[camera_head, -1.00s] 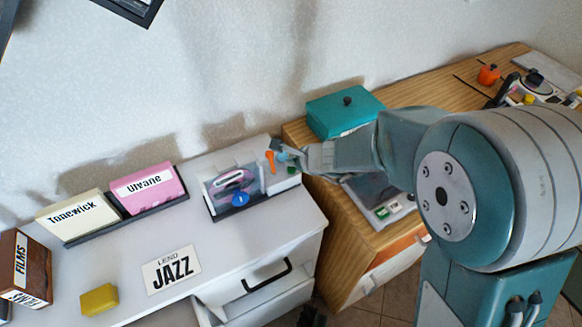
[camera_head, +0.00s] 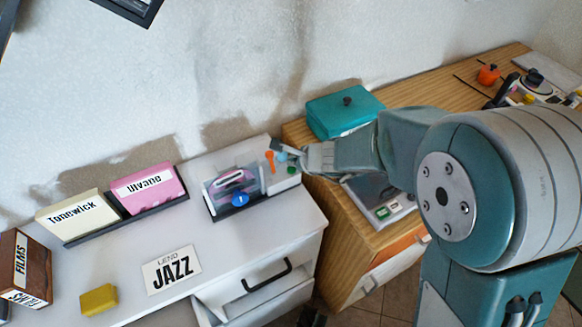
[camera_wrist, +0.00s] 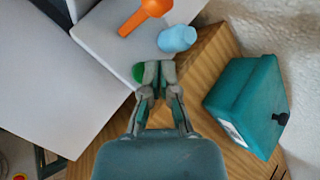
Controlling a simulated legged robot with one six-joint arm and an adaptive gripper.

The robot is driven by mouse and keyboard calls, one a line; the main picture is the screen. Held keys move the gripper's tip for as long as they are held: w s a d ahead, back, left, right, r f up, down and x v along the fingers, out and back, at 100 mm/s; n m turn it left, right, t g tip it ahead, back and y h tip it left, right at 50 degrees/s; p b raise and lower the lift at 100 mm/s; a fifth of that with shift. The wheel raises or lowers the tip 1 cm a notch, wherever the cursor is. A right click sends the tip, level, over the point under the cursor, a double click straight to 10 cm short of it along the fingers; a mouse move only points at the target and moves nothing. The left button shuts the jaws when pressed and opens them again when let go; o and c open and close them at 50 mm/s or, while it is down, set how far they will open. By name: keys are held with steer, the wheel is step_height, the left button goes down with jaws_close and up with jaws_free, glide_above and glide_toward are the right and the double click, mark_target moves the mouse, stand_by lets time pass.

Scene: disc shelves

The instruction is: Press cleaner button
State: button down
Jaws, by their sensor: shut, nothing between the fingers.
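The cleaner (camera_head: 212,199) is a box with a see-through front on the white cabinet, with a pink and dark disc-like thing (camera_head: 236,180) inside and a blue round part (camera_head: 239,200) at its front. A green button (camera_head: 292,169) is on the pale base at its right; in the wrist view the green button (camera_wrist: 138,73) is partly hidden by my fingertips.
An orange tool (camera_wrist: 144,15) and a light blue piece (camera_wrist: 177,39) stand close beyond my fingertips. A teal box (camera_head: 345,112) is on the wooden desk to the right. Label stands (camera_head: 147,187) and a JAZZ card (camera_head: 171,270) are on the cabinet.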

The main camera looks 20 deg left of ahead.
mark_target(293, 169)
steer(key=shift+f, duration=0.1)
steer(key=shift+f, duration=0.25)
steer(key=shift+s+f, duration=0.1)
steer(key=shift+f, duration=0.35)
stand_by(0.9)
steer(key=shift+r, duration=0.9)
steer(key=shift+r, duration=2.5)
steer(key=shift+d+f, duration=0.1)
